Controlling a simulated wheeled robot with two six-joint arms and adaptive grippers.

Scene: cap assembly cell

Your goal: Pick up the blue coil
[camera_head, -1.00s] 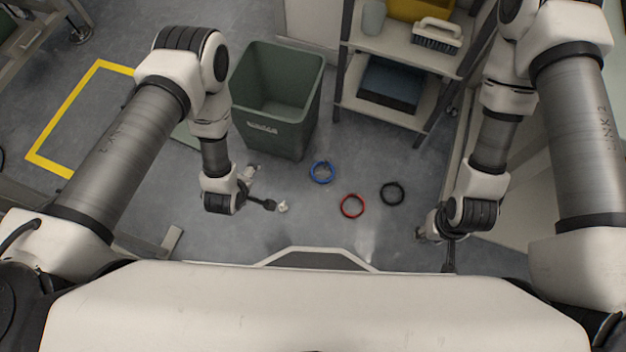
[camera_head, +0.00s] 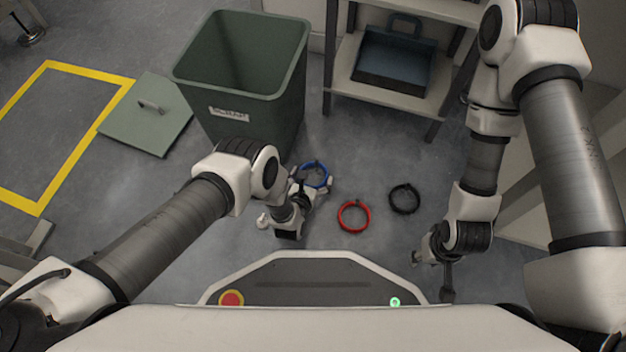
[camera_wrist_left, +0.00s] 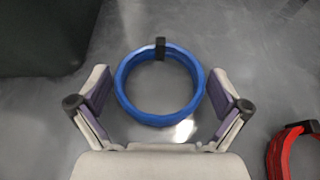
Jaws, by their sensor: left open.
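The blue coil (camera_head: 314,175) lies on the grey floor in front of the green bin. The left wrist view shows it as a ring (camera_wrist_left: 126,98) with a black clip at its far side. My left gripper (camera_head: 311,186) is open, with one finger on each side of the coil. In the left wrist view, gaps show between the ring and both fingers (camera_wrist_left: 160,84), so it is not gripped. My right gripper (camera_head: 431,271) hangs at the right, away from the coil; its finger opening is unclear.
A red coil (camera_head: 341,224) and a black coil (camera_head: 393,203) lie to the right of the blue one. The green bin (camera_head: 255,112) stands close behind it. A shelf (camera_head: 391,103) with a blue tray (camera_head: 391,86) stands behind. A green lid (camera_head: 150,132) lies left.

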